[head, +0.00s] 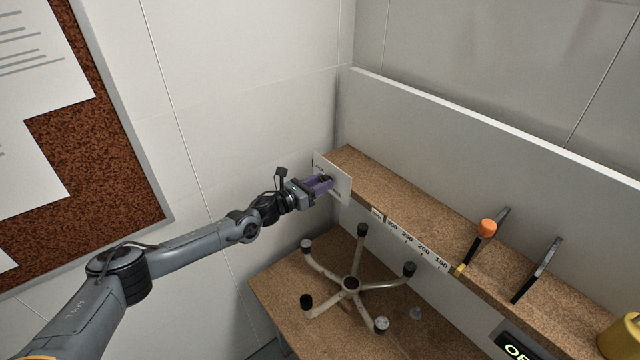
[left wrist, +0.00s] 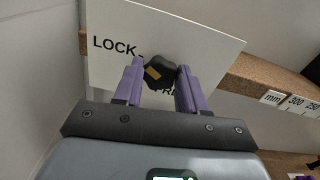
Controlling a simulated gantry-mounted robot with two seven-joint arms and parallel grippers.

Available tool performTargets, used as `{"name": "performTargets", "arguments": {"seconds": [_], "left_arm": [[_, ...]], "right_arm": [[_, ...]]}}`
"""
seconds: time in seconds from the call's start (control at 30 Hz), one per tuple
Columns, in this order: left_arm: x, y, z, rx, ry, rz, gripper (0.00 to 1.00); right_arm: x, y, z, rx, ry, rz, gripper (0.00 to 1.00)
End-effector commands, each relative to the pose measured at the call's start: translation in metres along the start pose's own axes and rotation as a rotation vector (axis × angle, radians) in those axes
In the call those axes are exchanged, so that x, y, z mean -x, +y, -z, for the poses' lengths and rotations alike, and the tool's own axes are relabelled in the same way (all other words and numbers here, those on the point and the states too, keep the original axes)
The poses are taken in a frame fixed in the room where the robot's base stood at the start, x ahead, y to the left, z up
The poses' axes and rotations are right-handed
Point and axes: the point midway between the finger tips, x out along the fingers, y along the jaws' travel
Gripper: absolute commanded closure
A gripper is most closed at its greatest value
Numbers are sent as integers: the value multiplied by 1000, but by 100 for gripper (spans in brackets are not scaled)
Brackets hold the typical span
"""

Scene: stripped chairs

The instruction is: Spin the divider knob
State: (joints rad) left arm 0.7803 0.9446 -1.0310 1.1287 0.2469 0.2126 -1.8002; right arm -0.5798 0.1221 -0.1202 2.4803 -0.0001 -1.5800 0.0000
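The divider knob (left wrist: 160,72) is a dark lobed knob with a yellow mark, seen in the left wrist view on a white plate (left wrist: 215,45) lettered "LOCK" and a second, partly covered word. In the head view the plate (head: 340,178) stands at the left end of the cork-topped shelf. My left gripper (head: 328,183) is at the plate, and its purple fingers hide the knob there. In the left wrist view the fingers (left wrist: 158,82) are spread, one on each side of the knob, and contact is unclear. My right gripper is not in view.
The shelf edge carries a millimetre scale (head: 420,245). A five-armed chair base (head: 351,284) lies on the lower cork surface. A wall is close on the left.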

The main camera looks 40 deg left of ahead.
Motion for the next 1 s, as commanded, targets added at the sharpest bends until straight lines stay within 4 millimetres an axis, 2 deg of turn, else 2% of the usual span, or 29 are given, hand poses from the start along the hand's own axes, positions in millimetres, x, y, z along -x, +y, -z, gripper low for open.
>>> {"name": "performTargets", "arguments": {"seconds": [0.03, 0.2, 0.57, 1.0], "left_arm": [[0, 0, 0, 0, 0, 0, 68], [0, 0, 0, 0, 0, 0, 92], [0, 1, 1, 64, -1, -1, 92], [0, 1, 3, 407, -1, 0, 92]], "right_arm": [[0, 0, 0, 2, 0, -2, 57], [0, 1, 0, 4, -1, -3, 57], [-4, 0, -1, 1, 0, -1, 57], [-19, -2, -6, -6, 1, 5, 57]]}}
